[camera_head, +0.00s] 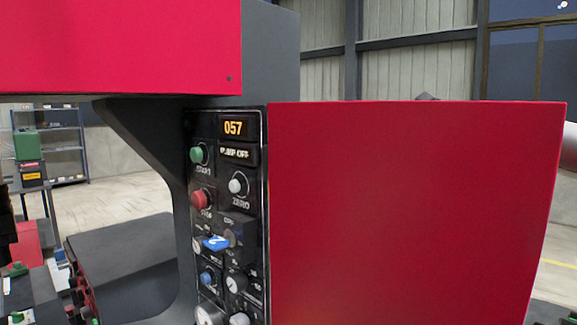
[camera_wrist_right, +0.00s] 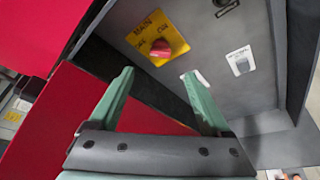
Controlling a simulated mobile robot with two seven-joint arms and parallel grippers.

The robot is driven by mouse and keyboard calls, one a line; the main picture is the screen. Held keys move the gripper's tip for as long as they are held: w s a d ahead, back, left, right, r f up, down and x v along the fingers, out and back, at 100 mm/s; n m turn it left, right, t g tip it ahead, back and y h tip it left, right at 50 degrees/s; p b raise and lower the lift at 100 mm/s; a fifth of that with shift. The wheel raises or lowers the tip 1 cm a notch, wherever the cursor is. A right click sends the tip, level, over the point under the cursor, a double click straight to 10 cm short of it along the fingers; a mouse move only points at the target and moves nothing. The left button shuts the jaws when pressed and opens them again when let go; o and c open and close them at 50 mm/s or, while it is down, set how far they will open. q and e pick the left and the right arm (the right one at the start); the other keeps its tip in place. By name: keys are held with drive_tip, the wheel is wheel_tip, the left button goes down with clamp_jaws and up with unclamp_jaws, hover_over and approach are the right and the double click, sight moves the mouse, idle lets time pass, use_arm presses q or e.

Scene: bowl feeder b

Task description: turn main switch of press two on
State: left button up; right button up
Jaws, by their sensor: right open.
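A red main switch knob (camera_wrist_right: 160,49) sits on a yellow plate (camera_wrist_right: 174,35) marked MAIN, on a dark grey panel in the right wrist view. The knob appears beyond and between the two fingertips, with no visible contact. The main switch, my right gripper and my left gripper do not show in the head view.
A white plate with a grey switch (camera_wrist_right: 241,64) is right of the yellow plate. In the head view, a control panel (camera_head: 228,195) with buttons, knobs and a 057 display stands beside a large red cover (camera_head: 410,205). A shelf (camera_head: 60,150) is at left.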

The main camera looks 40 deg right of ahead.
drive_tip(key=p+x, duration=0.2)
drive_tip(key=x, duration=0.8)
drive_tip(key=shift+p, duration=0.3)
clamp_jaws()
